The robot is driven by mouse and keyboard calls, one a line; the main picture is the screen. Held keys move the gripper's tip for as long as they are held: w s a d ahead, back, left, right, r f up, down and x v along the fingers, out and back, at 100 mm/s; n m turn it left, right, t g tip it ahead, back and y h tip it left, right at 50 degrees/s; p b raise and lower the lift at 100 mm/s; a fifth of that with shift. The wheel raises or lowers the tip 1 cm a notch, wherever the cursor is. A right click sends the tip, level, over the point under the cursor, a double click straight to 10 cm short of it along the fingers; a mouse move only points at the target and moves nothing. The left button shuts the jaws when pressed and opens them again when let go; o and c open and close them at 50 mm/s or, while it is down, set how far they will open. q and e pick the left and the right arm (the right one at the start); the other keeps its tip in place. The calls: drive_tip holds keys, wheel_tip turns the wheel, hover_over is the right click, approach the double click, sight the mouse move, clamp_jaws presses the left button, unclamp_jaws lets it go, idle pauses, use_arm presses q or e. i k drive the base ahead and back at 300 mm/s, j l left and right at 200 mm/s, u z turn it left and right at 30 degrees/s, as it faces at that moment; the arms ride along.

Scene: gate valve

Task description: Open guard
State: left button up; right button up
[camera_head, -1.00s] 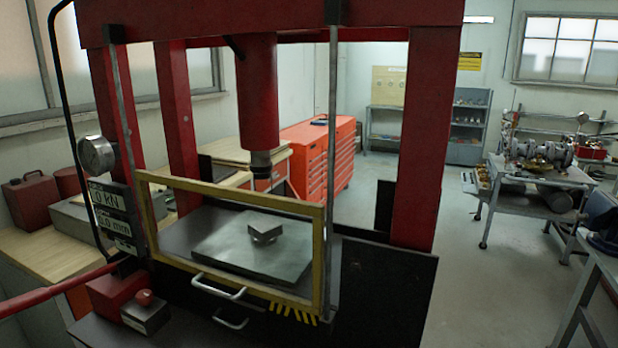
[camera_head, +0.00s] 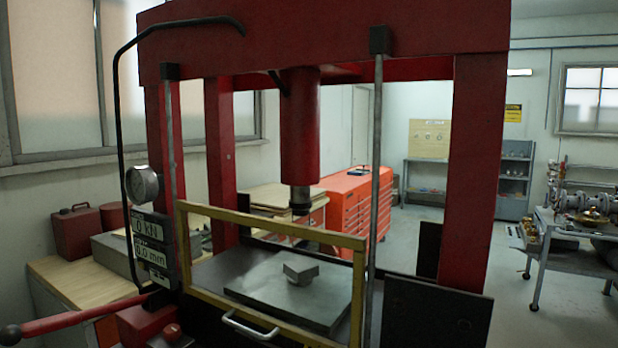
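The guard (camera_head: 272,217) is a yellow-framed clear panel across the front of the red press (camera_head: 320,32). It stands low, between two vertical rods, in front of the press bed. A metal handle (camera_head: 249,327) sits on its lower edge. Through the panel I see a grey plate (camera_head: 287,290) with a small metal block (camera_head: 300,272) on it, below the ram (camera_head: 300,115). Neither of my grippers is in view.
A red lever with a dark knob (camera_head: 12,335) sticks out to the left. A gauge (camera_head: 142,185) and a readout panel (camera_head: 150,242) are on the left post. A workbench (camera_head: 70,280) lies left. Open floor is at right, before a cart (camera_head: 560,235).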

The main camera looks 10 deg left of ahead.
sight(358, 243)
drive_tip(key=k+u, duration=0.2)
drive_tip(key=u, duration=0.3)
drive_tip(key=k+u, duration=0.2)
drive_tip(key=u, duration=0.3)
drive_tip(key=k+j+u, duration=0.2)
drive_tip(key=u, duration=0.25)
